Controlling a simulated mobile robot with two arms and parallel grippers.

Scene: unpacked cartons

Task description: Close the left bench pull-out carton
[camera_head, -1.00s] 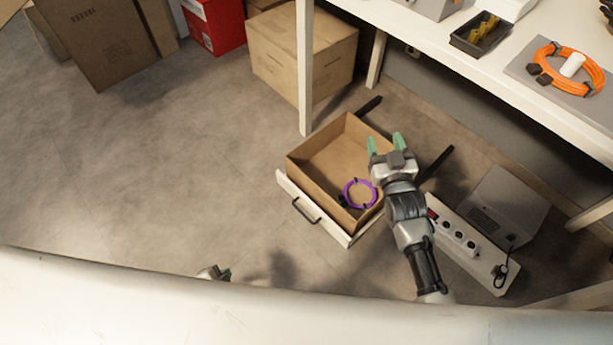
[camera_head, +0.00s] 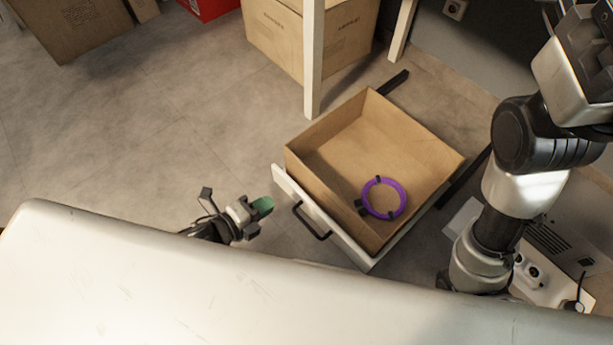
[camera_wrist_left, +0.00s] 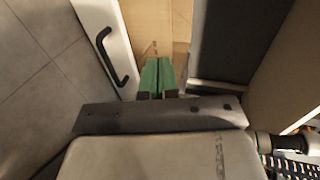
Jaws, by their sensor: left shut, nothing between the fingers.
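The pull-out carton (camera_head: 375,130) is a brown open-topped box with a white front panel (camera_head: 350,246) and a black bar handle (camera_head: 310,222). It stands pulled out on dark rails. A purple ring-shaped coil (camera_head: 384,197) lies inside. My left gripper (camera_head: 263,206) is at the left of the front panel, apart from it, with green fingertips. In the left wrist view the green fingers (camera_wrist_left: 157,76) are shut and empty, with the white panel and black handle (camera_wrist_left: 118,60) to their left. My right arm rises at the right edge; its fingers are out of frame.
A white table leg (camera_head: 313,60) stands just behind the carton's left side, with a cardboard box (camera_head: 275,40) beyond. A power strip (camera_head: 528,268) lies on the floor at right.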

